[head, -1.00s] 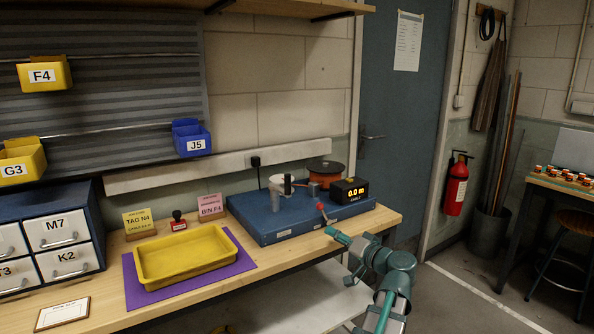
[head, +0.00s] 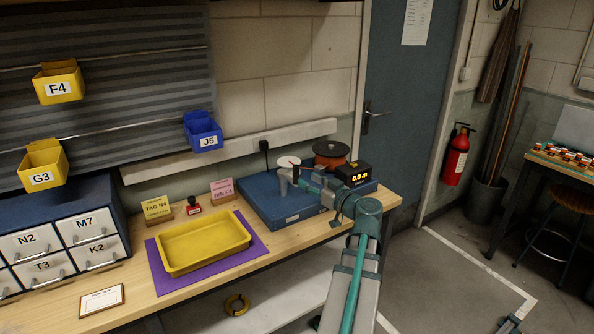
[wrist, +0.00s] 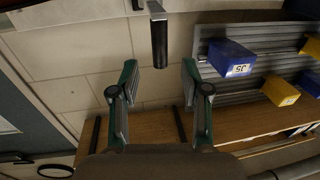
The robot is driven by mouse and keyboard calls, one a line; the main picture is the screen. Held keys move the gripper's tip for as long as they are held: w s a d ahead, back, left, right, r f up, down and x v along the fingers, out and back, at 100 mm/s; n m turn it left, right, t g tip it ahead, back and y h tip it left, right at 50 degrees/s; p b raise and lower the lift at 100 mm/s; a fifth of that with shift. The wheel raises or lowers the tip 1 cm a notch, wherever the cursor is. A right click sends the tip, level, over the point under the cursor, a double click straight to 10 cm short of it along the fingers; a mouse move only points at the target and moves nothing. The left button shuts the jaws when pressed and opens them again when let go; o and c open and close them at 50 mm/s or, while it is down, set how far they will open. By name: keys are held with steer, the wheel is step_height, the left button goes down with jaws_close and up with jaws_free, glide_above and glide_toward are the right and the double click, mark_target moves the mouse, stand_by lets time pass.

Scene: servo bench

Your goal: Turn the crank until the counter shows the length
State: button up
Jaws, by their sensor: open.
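The counter (head: 352,174) is a black box on the blue base (head: 284,216); its amber display reads 0.0 m. In the wrist view, a dark upright crank handle (wrist: 159,45) on a grey bar (wrist: 155,10) lies just past my fingertips, in line with the gap between them. My gripper (wrist: 160,78) is open, with nothing between its fingers. In the head view, my gripper (head: 304,178) is over the blue base beside a pale drum (head: 285,180), and my arm hides much of the crank. A yellow TAG N4 card (head: 157,209) stands on the bench; its small print is too blurred to read.
An orange cable reel (head: 331,154) stands behind the counter. A pink card (head: 222,189), a red-handled stamp (head: 193,205) and a yellow tray (head: 203,244) on a purple mat are left of the base. Blue bin J5 (head: 203,132) hangs above.

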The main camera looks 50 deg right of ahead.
mark_target(298, 175)
steer(key=p+x, duration=0.2)
steer(key=x, duration=0.5)
steer(key=shift+w, duration=0.1)
jaws_close()
